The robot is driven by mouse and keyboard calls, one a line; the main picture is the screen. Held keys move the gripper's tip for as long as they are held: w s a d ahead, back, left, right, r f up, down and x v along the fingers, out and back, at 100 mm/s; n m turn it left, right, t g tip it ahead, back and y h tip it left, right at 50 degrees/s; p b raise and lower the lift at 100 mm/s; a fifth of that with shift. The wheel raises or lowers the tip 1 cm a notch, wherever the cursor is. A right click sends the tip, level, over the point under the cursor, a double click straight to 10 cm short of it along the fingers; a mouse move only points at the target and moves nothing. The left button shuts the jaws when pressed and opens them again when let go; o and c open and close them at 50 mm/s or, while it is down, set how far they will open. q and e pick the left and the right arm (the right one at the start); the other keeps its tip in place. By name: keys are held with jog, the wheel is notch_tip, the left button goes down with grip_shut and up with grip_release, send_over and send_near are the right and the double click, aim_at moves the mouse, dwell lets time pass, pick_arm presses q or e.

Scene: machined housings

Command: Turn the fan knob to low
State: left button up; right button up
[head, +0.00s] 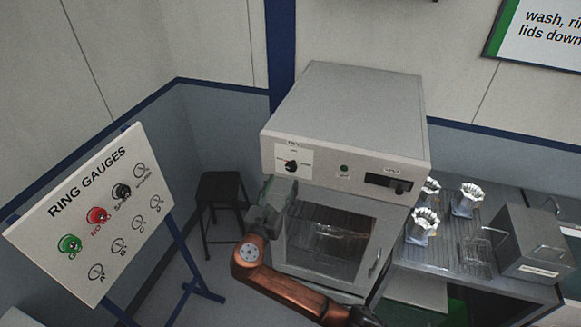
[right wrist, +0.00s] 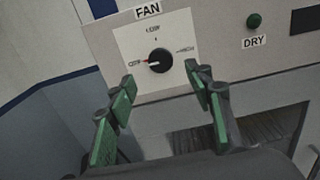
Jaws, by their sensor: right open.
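The fan knob (right wrist: 160,61) is a round black knob on a white plate under a FAN label. Its red mark points left, toward a small label that reads like OFF; LOW is printed above it and another label is to the right. In the head view the knob (head: 291,165) is at the left of the machine's front panel. My right gripper (head: 279,190) is just below and in front of it, open and empty. In the right wrist view its green-padded fingers (right wrist: 160,78) stand either side of the knob's lower part, apparently not touching it. My left gripper is not in view.
The grey machine (head: 350,105) has a green DRY button (right wrist: 254,20) right of the knob and a windowed door below. A ring gauge board (head: 85,215) stands left, a black stool (head: 222,186) behind. A bench with metal parts (head: 467,200) is right.

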aim_at(292, 169)
jog(key=p+x, duration=0.1)
jog(key=x, duration=0.5)
jog(key=shift+w+d+p, duration=0.1)
jog(key=shift+w+p, duration=0.05)
jog(key=shift+p, duration=0.2)
jog(key=shift+w+d+f, duration=0.1)
jog(key=shift+w+d, duration=0.05)
jog(key=shift+w, duration=0.45)
jog(key=shift+c, duration=0.4)
jog(key=c, duration=1)
jog(key=shift+d, duration=0.3)
jog(key=shift+c, duration=0.3)
jog(key=shift+a, duration=0.3)
